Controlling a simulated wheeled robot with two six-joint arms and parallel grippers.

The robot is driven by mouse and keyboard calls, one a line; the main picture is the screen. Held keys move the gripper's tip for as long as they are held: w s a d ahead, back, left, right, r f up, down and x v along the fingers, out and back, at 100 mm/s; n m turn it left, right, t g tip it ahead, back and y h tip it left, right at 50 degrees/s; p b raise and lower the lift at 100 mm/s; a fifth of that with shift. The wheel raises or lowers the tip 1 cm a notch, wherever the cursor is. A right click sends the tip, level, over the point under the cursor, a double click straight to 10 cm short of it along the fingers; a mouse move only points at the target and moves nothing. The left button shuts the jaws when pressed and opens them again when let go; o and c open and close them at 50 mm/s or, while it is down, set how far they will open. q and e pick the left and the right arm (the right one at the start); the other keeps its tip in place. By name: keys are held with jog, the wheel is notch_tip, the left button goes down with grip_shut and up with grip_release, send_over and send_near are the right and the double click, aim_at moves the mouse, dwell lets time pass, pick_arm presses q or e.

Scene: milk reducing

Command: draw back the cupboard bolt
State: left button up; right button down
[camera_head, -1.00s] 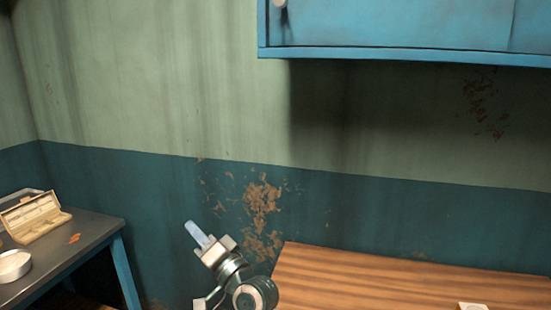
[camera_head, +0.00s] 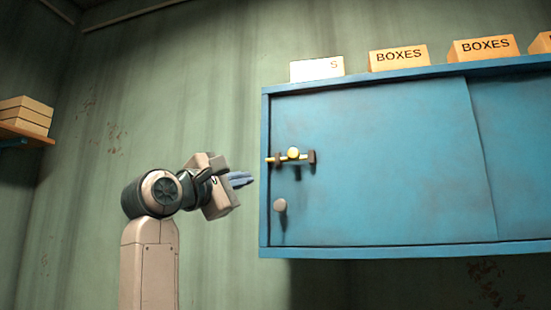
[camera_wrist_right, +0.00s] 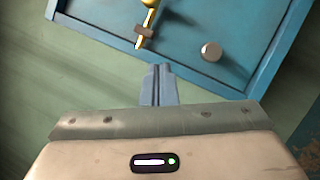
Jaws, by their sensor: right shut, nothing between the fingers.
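The blue wall cupboard (camera_head: 390,160) fills the right of the head view. Its brass bolt (camera_head: 293,155) lies across dark brackets near the door's left edge, with its tip sticking out at the left. My right gripper (camera_head: 250,179) is shut and empty, just left of the cupboard and slightly below the bolt's level. In the right wrist view the shut fingers (camera_wrist_right: 160,70) point toward the cupboard's edge, apart from the bolt (camera_wrist_right: 148,15). A round knob (camera_head: 280,205) sits below the bolt and also shows in the wrist view (camera_wrist_right: 211,51). My left gripper is not in view.
Several cardboard boxes (camera_head: 398,57) marked BOXES stand on top of the cupboard. A wooden shelf (camera_head: 22,134) with stacked boxes (camera_head: 25,115) is at the far left. The wall between the shelf and the cupboard is bare.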

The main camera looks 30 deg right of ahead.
jog(key=s+a+r+t+y, duration=0.1)
jog(key=s+a+r+y, duration=0.2)
jog(key=a+r+y, duration=0.1)
jog(key=shift+s+r+m+t, duration=0.3)
jog(key=shift+r+m+t, duration=0.1)
jog(key=shift+r, duration=0.2)
jog(key=p, duration=0.4)
send_near(287, 160)
jog(key=w, duration=0.2)
jog(key=w+d, duration=0.1)
jog(key=w, duration=0.2)
jog(key=shift+d+r, duration=0.1)
jog(key=shift+s+d+r+p, duration=0.15)
jog(key=shift+s+d+p, duration=0.4)
jog(key=shift+s+d, duration=0.6)
jog(key=shift+s, duration=0.4)
